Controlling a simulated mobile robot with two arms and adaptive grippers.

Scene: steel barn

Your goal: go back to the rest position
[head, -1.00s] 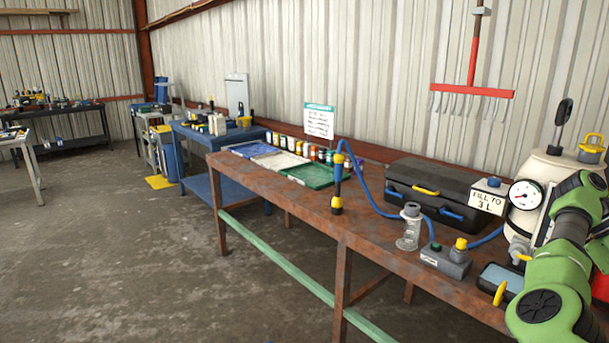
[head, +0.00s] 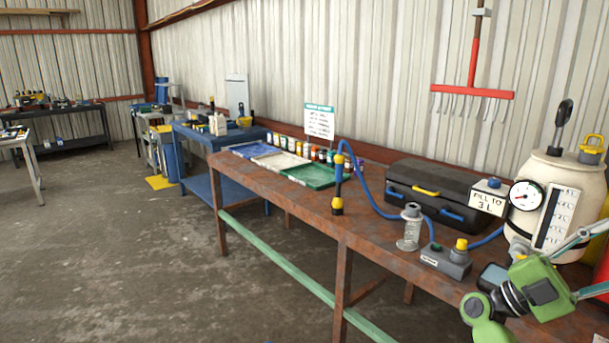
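My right gripper (head: 592,262) is at the lower right of the head view, with its green wrist in front of the rusty workbench's near right edge. Its two thin, pale grey-green fingers stand apart and point toward the right edge, where their tips are cut off. The gap between them looks empty, so it appears open. The gripper shows in front of the lower part of the cream tank (head: 528,192); I cannot tell whether they touch. My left gripper is not in view.
The rusty workbench (head: 270,188) carries a black case (head: 437,190), a clear cylinder (head: 410,232), a grey block with a yellow knob (head: 446,262), a blue hose (head: 376,208) and a green tray (head: 308,176). A dark-screened device (head: 492,277) sits beside my wrist. Open floor (head: 120,260) lies left.

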